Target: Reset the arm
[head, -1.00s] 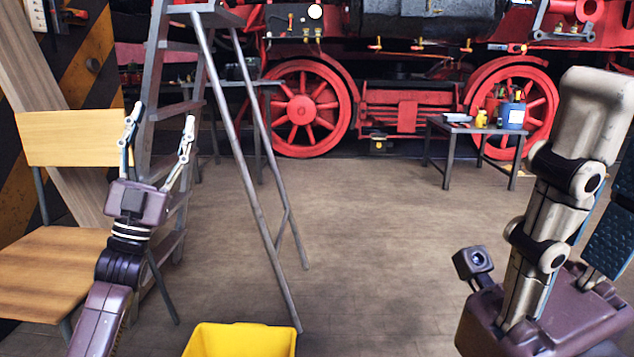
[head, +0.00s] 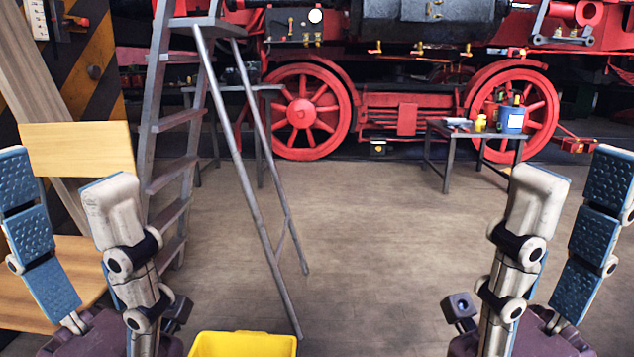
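My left gripper (head: 64,182) is at the lower left of the head view, close to the camera, with its fingers pointing up. A blue-padded finger and an off-white finger stand well apart with nothing between them. My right gripper (head: 577,177) is at the lower right in a similar upright pose. Its off-white finger and blue-padded finger are also apart and empty. The bottoms of both grippers are cut off by the picture's edge.
A stepladder (head: 176,120) stands left of centre, near a wooden chair (head: 75,150) partly hidden by my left gripper. A yellow bin (head: 243,345) is at the bottom edge. A small table (head: 436,130) stands before the red locomotive (head: 408,115). The middle floor is clear.

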